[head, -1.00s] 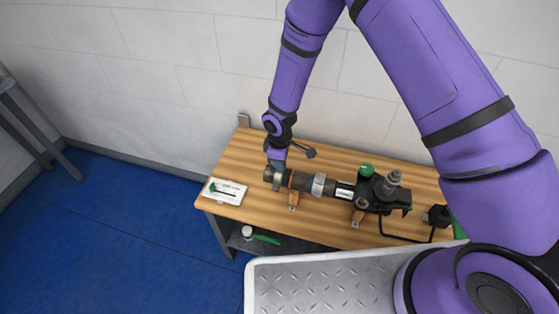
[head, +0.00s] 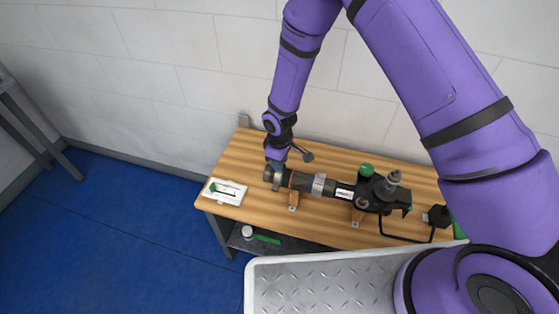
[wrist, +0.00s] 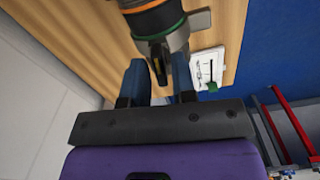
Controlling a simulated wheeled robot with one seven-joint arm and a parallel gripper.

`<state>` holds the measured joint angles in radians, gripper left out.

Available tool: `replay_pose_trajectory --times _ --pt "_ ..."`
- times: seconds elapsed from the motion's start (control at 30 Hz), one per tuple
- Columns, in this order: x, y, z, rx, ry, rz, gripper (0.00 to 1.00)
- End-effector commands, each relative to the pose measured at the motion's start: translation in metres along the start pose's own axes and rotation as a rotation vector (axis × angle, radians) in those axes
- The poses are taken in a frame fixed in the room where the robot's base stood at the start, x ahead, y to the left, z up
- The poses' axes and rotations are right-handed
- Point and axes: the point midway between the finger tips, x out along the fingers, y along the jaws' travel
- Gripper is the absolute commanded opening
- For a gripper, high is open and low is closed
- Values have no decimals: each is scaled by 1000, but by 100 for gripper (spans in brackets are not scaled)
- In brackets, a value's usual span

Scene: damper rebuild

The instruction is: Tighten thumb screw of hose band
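A dark damper assembly (head: 340,190) lies along the wooden bench on orange-brown supports. In the head view, my gripper (head: 275,161) is at its left end, over the dark end with a grey round piece (head: 268,174). In the wrist view, an orange ring (wrist: 153,5) and a grey-green band (wrist: 160,27) show on the body. A dark tab with a yellow mark (wrist: 158,68), apparently the thumb screw, hangs below the band. My gripper's two blue fingers (wrist: 158,80) stand apart, one on each side of the tab. They look open; any contact is unclear.
A green knob (head: 367,169) and upright grey fitting (head: 392,178) stand on the right. A dark lever (head: 302,151) lies behind the gripper. A wall closes off the back.

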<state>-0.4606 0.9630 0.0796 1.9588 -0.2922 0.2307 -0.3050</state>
Motion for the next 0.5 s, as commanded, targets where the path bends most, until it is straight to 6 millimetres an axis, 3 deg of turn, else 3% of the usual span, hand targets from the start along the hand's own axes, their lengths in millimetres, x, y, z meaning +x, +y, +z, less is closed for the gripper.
replay_pose_trajectory --times 0.33,0.5 --pt "-1 0 0 -1 0 0 37" --pt "-13 0 0 -1 2 0 37"
